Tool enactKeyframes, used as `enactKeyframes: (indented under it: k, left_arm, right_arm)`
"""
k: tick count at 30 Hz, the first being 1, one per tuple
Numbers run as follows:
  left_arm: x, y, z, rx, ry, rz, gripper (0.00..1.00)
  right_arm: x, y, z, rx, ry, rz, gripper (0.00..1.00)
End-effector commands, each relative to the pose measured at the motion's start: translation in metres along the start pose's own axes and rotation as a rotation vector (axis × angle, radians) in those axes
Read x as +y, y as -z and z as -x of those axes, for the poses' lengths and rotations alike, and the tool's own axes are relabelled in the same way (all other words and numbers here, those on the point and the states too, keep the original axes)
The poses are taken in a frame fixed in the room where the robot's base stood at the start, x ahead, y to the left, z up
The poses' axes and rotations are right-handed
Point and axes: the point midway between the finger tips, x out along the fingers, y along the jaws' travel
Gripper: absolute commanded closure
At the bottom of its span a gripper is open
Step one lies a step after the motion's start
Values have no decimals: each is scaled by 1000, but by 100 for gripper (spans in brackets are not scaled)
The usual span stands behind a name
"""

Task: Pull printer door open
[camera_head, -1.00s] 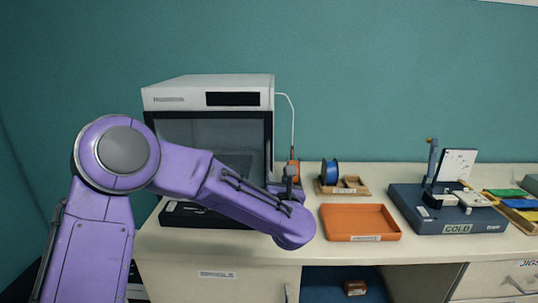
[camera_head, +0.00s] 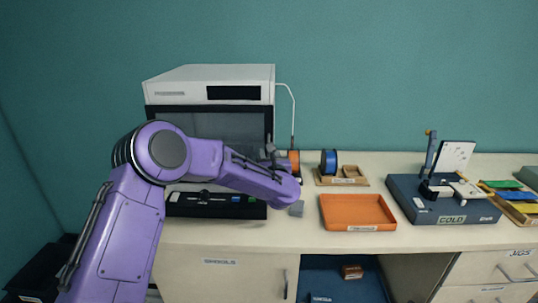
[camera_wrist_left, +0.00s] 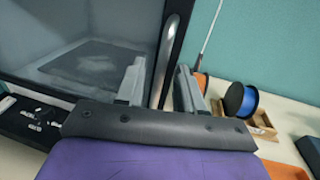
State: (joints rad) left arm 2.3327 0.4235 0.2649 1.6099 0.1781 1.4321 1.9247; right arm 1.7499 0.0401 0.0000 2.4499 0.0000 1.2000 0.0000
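The printer (camera_head: 208,88) is a white-topped box with a dark-framed glass door, shut, at the left of the counter. My left arm crosses in front of the door. In the left wrist view the door (camera_wrist_left: 90,50) shows its glass and a curved metal handle (camera_wrist_left: 167,50) on its right edge. My left gripper (camera_wrist_left: 160,84) is open, with one finger on each side of the handle; I cannot tell whether they touch it. In the head view the left gripper (camera_head: 271,152) is at the door's right edge, partly hidden by my arm. My right gripper is not in view.
An orange tray (camera_head: 357,226), a blue spool (camera_head: 329,162) and a wooden holder (camera_head: 341,182) stand right of the printer. A blue-grey box labelled COLD (camera_head: 425,213) stands further right.

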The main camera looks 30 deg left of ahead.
Motion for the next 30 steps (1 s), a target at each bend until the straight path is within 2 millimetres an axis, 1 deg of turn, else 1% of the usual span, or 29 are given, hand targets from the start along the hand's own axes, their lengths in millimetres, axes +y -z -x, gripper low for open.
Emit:
enactKeyframes:
  k: [1,2,3,4,5,30]
  left_arm:
    - [0,0,0,0,0,0,63]
    - [0,0,0,0,0,0,70]
    - [0,0,0,0,0,0,83]
    - [0,0,0,0,0,0,92]
    - [0,0,0,0,0,0,100]
    - [0,0,0,1,0,-1,100]
  right_arm:
    - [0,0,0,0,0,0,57]
    - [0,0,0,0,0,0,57]
    - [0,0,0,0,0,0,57]
    - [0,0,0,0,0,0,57]
    - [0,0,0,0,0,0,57]
    - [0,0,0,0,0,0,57]
